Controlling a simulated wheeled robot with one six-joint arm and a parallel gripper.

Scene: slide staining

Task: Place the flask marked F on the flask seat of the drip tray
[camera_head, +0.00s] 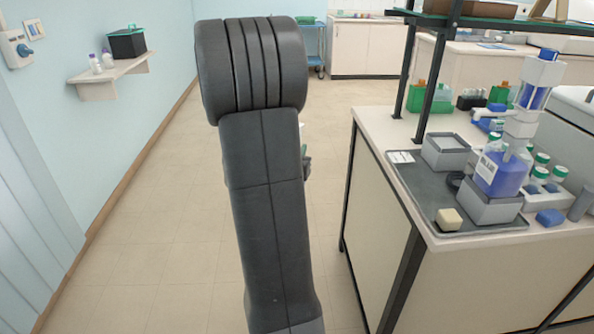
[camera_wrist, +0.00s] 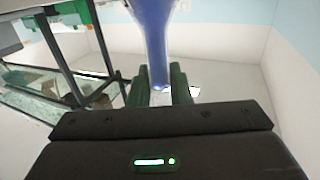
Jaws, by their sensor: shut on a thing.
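My gripper (camera_wrist: 163,92) shows in the wrist view, its two dark green fingers shut on the narrow part of a blue-violet flask (camera_wrist: 153,35). The flask widens away from the fingers and runs out of the top of the picture. No letter on it is visible. In the head view my own arm hides the gripper and flask almost wholly. The dark drip tray (camera_head: 415,182) lies on the bench at the right, apart from my arm. I cannot tell whether this is the flask seat.
A labelled blue-violet bottle (camera_head: 500,172) stands on another grey block (camera_head: 490,208) on the tray. A yellowish block (camera_head: 449,219) sits at its front corner. Green-capped bottles and a dark shelf post (camera_head: 430,85) are close by. The floor (camera_head: 180,230) left of the bench is clear.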

